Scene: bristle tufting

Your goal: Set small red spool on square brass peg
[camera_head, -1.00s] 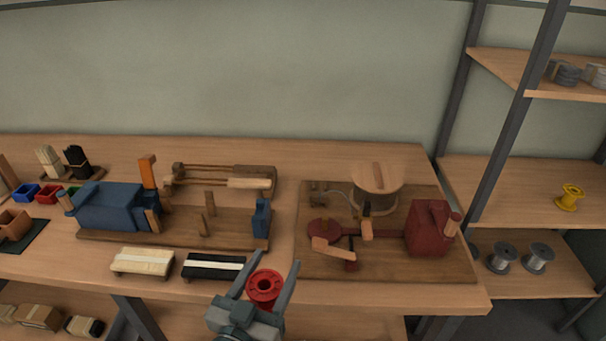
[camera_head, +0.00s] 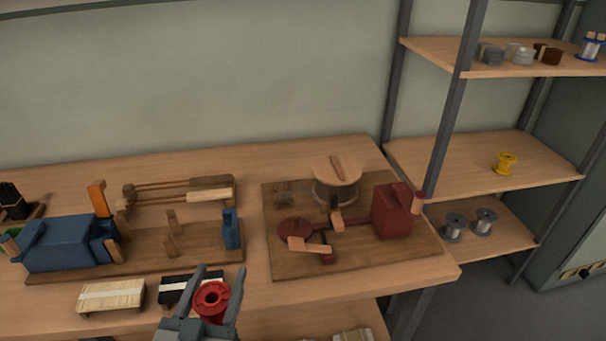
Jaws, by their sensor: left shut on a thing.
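The small red spool (camera_head: 211,300) is between the fingers of my left gripper (camera_head: 220,271), near the front edge of the bench. The gripper is shut on it, and the spool's round flange and centre hole face up toward the camera. The spool and fingers overlap the right end of a black bristle bundle in the picture. The square brass peg cannot be made out clearly; small parts sit by the red machine (camera_head: 392,212) on the right-hand board, up and right of the spool. My right gripper is not in view.
The wooden board (camera_head: 290,262) carries the red machine and a round wooden-topped drum (camera_head: 336,172). A blue machine (camera_head: 70,245) stands at left, with pale (camera_head: 110,297) and black (camera_head: 175,287) bundles before it. Shelves at right hold a yellow spool (camera_head: 504,163) and grey spools (camera_head: 454,227).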

